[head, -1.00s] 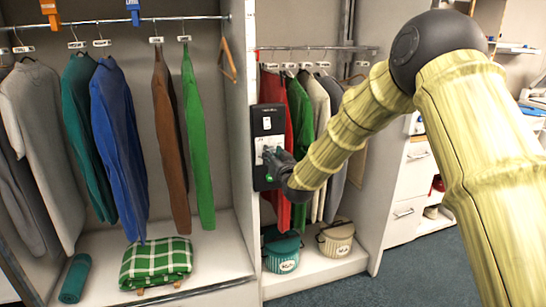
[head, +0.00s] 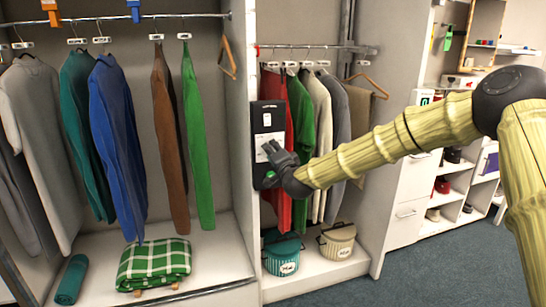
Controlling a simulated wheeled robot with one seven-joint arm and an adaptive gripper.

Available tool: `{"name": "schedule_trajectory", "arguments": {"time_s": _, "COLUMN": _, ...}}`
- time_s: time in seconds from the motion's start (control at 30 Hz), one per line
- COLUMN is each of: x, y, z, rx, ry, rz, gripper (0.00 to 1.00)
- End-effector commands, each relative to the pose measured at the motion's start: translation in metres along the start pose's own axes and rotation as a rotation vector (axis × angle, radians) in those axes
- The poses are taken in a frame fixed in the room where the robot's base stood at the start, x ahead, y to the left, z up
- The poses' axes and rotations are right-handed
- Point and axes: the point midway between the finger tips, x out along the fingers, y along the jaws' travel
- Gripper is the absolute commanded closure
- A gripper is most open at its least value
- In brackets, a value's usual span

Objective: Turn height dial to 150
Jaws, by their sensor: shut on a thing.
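A dark control panel (head: 267,113) is fixed to the front edge of the divider between the two wardrobe bays, with a small display near its top and a pale plate (head: 262,155) lower down. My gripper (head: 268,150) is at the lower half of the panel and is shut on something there. The height dial itself cannot be made out; my gripper covers that part of the panel. The number on the display is too small to read.
Garments hang in both bays from rails, including a red one (head: 296,115) close behind my gripper. A green checked blanket (head: 154,262) and two lidded baskets, teal (head: 282,256) and beige (head: 338,242), sit below. Shelves (head: 455,190) stand at right.

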Motion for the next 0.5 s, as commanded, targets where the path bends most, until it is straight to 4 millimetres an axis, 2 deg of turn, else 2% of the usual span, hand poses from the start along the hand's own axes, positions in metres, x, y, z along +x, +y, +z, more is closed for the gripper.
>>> {"name": "schedule_trajectory", "arguments": {"time_s": 0.03, "x": -0.0003, "y": 0.0045, "z": 0.0004, "rx": 0.048, "ry": 0.001, "rz": 0.001, "gripper": 0.91}}
{"name": "schedule_trajectory", "arguments": {"time_s": 0.5, "x": -0.0002, "y": 0.0044, "z": 0.0016, "rx": 0.493, "ry": 0.000, "rz": 0.002, "gripper": 0.91}}
